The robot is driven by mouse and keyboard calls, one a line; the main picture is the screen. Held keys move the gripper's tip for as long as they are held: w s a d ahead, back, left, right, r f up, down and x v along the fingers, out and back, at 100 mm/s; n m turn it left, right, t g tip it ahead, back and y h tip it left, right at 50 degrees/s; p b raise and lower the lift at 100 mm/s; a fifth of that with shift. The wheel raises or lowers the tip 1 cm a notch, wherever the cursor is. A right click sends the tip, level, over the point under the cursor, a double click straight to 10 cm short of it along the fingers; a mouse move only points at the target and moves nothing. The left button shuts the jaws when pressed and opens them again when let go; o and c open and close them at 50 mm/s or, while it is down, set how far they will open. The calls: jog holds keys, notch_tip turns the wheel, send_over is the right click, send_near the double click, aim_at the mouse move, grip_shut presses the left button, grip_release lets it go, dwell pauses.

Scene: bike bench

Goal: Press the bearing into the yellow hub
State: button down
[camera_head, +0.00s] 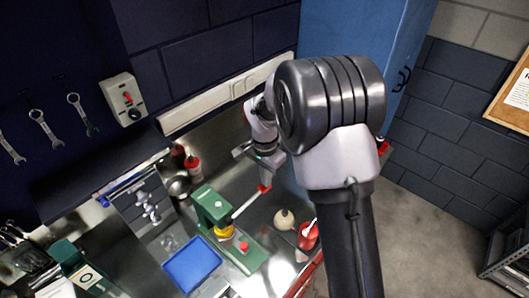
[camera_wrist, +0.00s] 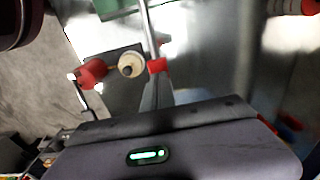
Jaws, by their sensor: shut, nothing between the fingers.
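The green press (camera_head: 212,207) stands on the bench, its metal lever (camera_head: 245,204) slanting up to the right to a red end (camera_head: 264,188). The yellow hub (camera_head: 224,232) is under the press head, partly covered by it. I cannot make out the bearing. My gripper (camera_head: 264,179) is shut and empty, right at the lever's red end. In the wrist view, the fingers (camera_wrist: 158,92) lie just below the red end (camera_wrist: 157,66) of the lever; whether they touch it I cannot tell.
A blue tray (camera_head: 192,264) lies left of the press. A cream round container (camera_head: 284,220) and a red bottle (camera_head: 308,236) stand to its right. A red-topped bottle (camera_head: 193,165) and a metal bowl (camera_head: 179,186) are behind. A blue cabinet (camera_head: 335,35) rises at the back.

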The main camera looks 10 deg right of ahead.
notch_tip(320, 180, up, 14)
jog(key=p, duration=0.2)
jog(key=shift+s+a, duration=0.15)
jog(key=shift+a, duration=0.05)
dwell(0.5)
